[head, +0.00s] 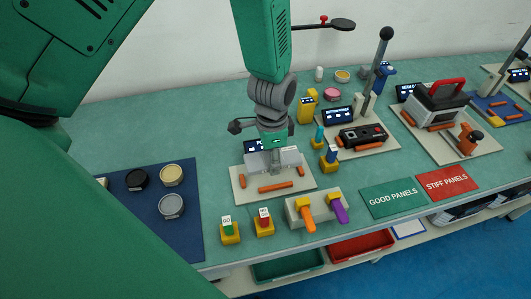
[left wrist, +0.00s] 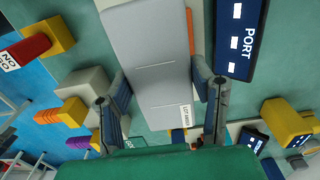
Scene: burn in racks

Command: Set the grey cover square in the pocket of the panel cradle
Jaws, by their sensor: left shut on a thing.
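My left gripper (head: 275,166) points down over the panel cradle (head: 243,191), a pale plate with orange rails. It is shut on the grey cover (head: 291,156), a light grey flat piece. In the left wrist view the cover (left wrist: 155,65) lies between the two fingers and has a small white label near its end. An orange rail shows beside it there. The gripper hides part of the cover and the pocket, so I cannot tell whether the cover is seated or just above the plate. My right gripper is not in view.
A dark display (left wrist: 240,35) stands close by the cover. In front are a block with orange and purple handles (head: 319,208) and yellow-based tools marked GO (head: 229,230) and NO GO (head: 264,222). A blue mat (head: 150,220) lies left. Other fixtures (head: 361,136) stand right.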

